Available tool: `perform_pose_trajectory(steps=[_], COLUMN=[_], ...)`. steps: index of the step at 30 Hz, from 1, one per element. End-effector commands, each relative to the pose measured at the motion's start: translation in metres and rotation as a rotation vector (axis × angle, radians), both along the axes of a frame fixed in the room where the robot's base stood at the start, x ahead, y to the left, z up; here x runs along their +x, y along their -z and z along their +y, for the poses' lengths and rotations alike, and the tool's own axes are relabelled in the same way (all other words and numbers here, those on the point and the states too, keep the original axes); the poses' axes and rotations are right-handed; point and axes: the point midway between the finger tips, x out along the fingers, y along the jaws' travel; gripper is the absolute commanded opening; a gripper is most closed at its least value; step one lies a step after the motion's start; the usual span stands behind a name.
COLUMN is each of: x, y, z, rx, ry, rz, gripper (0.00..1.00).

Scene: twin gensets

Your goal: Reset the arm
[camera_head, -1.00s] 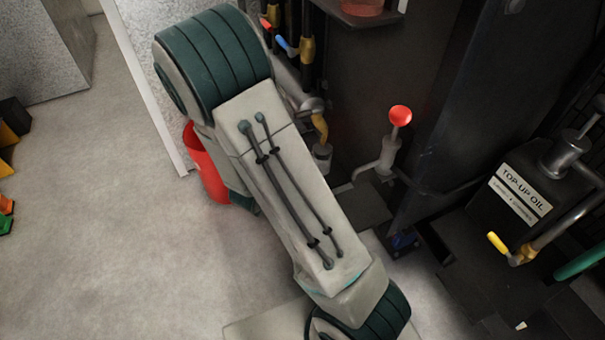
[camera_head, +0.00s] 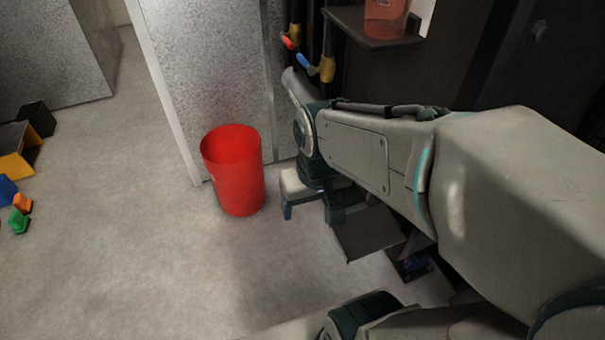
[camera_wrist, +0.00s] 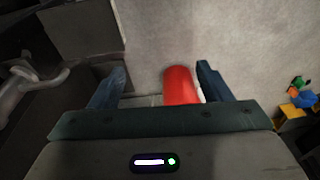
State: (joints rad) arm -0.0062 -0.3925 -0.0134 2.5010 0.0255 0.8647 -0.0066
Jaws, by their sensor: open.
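My gripper (camera_head: 311,212) hangs at the end of my arm, pointing down, right of the red bucket and apart from it in the head view. Its two fingers are spread with nothing between them. In the wrist view my gripper (camera_wrist: 158,88) shows both fingers wide apart, with the floor and the red bucket beyond them. My arm reaches in from the right of the head view and hides part of the dark machine behind it.
The open red bucket (camera_head: 238,175) stands on the floor by a grey metal panel (camera_head: 215,75). Dark machinery, a shelf (camera_head: 372,28) and pipes with red and blue handles (camera_head: 308,58) are close to my arm. Coloured blocks (camera_head: 18,220) lie far left; the floor between is clear.

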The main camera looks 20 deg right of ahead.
Motion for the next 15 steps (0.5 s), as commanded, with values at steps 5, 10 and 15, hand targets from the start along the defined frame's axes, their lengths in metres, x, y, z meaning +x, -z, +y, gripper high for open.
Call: perform_pose_trajectory(steps=[5,10,15], x=[-0.0098,-0.0094,-0.0093], y=[-0.0036,-0.0034,-0.0112], z=[-0.0068,-0.0064,-0.0062], rx=[-0.026,-0.024,-0.023], ry=[-0.008,-0.009,-0.006], rz=[0.022,0.022,0.020], gripper=[0.71,0.71,0.71])
